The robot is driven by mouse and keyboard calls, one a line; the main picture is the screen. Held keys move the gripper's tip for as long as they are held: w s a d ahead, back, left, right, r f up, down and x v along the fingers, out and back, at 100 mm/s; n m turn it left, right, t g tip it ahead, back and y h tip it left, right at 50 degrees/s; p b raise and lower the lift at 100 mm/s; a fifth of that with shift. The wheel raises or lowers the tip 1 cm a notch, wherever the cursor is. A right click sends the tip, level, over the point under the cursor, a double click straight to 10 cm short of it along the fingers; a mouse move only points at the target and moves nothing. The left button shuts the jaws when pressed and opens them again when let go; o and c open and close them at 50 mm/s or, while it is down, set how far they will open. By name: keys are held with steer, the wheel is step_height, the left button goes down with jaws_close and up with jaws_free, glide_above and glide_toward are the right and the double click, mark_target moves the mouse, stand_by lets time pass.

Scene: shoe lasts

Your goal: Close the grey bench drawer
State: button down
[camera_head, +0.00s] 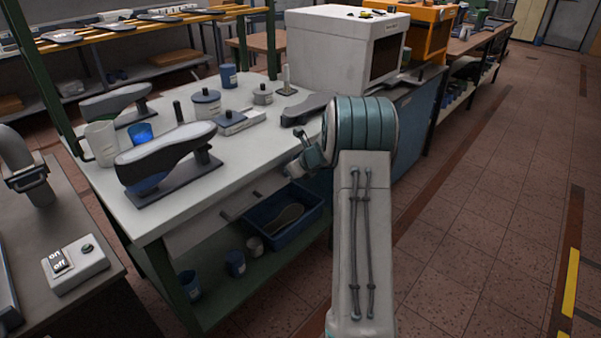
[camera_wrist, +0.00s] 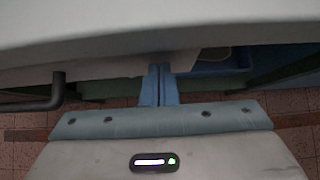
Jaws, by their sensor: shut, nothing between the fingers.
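The grey bench drawer (camera_head: 198,232) is a pale front under the white bench top, with a dark bar handle (camera_head: 226,216). How far it stands out is hard to tell. In the wrist view the drawer front (camera_wrist: 115,69) lies under the bench edge, with the dark handle (camera_wrist: 48,98) at the left. My gripper (camera_wrist: 160,72) has its blue fingers shut together, empty, at the right part of the drawer front; I cannot tell whether they touch it. In the head view my wrist is beside the bench's front edge and the fingertips are hidden.
The bench top (camera_head: 185,205) holds a shoe last (camera_head: 165,155), lidded pots and cups. A blue crate (camera_head: 262,226) sits on the shelf below, beside several cups. A white box machine (camera_head: 335,50) stands at the bench's far end. The tiled floor (camera_head: 490,220) at right is clear.

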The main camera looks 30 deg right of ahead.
steer(key=shift+w+a+r, duration=0.1)
steer(key=shift+w+a, duration=0.2)
steer(key=shift+w, duration=0.35)
steer(key=shift+w+a+r, duration=0.1)
steer(key=shift+a, duration=0.05)
